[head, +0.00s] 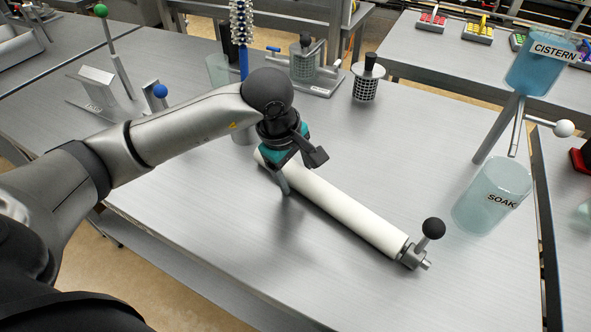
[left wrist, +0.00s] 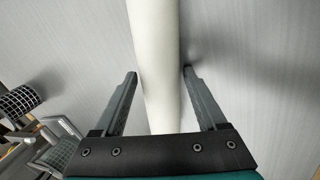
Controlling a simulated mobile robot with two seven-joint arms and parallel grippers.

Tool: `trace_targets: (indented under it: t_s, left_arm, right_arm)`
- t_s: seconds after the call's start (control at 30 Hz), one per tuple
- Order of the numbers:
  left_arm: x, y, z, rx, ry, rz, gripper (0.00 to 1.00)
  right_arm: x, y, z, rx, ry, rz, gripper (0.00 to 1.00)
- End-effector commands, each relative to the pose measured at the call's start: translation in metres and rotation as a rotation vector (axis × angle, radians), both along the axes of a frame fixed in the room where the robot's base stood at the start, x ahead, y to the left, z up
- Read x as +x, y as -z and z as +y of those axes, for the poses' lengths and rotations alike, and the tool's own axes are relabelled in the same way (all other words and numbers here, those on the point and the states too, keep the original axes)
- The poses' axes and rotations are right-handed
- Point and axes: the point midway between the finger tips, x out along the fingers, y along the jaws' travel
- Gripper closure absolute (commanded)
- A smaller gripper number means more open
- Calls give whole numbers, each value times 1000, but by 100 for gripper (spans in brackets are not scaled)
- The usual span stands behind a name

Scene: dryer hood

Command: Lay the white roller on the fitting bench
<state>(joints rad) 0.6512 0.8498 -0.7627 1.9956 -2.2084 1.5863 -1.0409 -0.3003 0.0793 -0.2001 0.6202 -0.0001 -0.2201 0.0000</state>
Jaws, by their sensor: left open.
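The white roller (head: 345,208) lies slantwise across the grey metal bench (head: 230,260). Its near right end carries a metal crank with a black ball knob (head: 433,228). My left gripper (head: 301,174) is open over the roller's far left part, fingers pointing down. In the left wrist view the white roller (left wrist: 157,60) runs between the two open fingers of the left gripper (left wrist: 161,74), one on each side. The left finger looks close to the roller; I cannot tell if it touches. My right gripper is not in view. No label shows which bench is the fitting bench.
A clear SOAK beaker (head: 492,195) and a CISTERN tank (head: 541,68) stand at the right. A mesh basket (head: 368,82) and a rack (head: 305,68) stand behind. The bench front is clear.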

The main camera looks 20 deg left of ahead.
Motion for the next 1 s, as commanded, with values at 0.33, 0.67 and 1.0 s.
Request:
trace_targets:
  t_s: [0.33,0.67,1.0]
  left_arm:
    - [0,0,0,0,0,0,22]
    - [-1,1,0,1,0,5,0]
    - [-6,-23,2,4,1,1,0]
  right_arm:
    - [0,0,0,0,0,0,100]
    - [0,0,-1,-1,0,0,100]
    - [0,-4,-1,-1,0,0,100]
